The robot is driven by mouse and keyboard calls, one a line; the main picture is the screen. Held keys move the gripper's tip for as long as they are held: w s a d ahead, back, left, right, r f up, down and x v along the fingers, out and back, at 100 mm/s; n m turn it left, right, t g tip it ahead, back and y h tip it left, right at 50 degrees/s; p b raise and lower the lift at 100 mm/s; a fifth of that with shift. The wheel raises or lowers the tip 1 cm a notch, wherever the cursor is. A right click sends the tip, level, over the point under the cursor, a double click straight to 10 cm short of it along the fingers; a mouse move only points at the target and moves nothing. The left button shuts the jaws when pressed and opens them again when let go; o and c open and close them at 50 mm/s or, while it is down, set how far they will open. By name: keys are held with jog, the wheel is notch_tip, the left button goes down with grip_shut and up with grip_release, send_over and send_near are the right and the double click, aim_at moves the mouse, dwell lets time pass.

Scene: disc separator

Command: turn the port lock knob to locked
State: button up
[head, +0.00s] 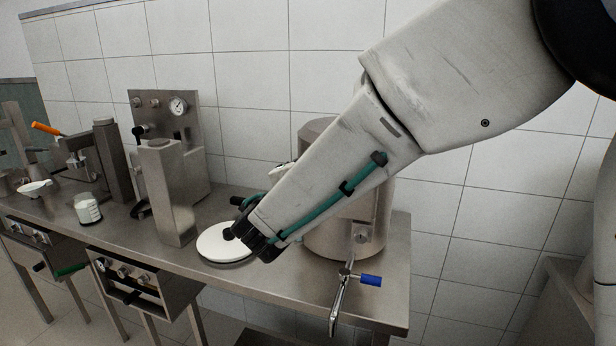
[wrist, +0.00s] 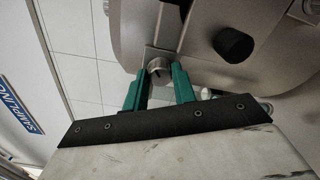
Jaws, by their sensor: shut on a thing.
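In the wrist view, a small round metal knob (wrist: 157,70) with a dark slot or mark on its face sits on a square plate. It appears to be the port lock knob. The two green fingers of my gripper (wrist: 160,82) stand on either side of it and are shut on it. In the head view, my gripper (head: 247,222) is beside the steel separator drum (head: 374,215), at its left, above a white disc. My forearm hides most of the drum's front and the held knob there. The knob's lock position cannot be read clearly.
A black round knob (wrist: 234,45) sits close right of the held knob. A white round disc (head: 225,242) lies below my gripper. A steel column (head: 168,195) stands to the left. A blue-handled valve (head: 370,280) is at the bench's front right.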

jog(key=shift+n, duration=0.6)
jog(key=o, duration=1)
jog(key=shift+v, duration=3.9)
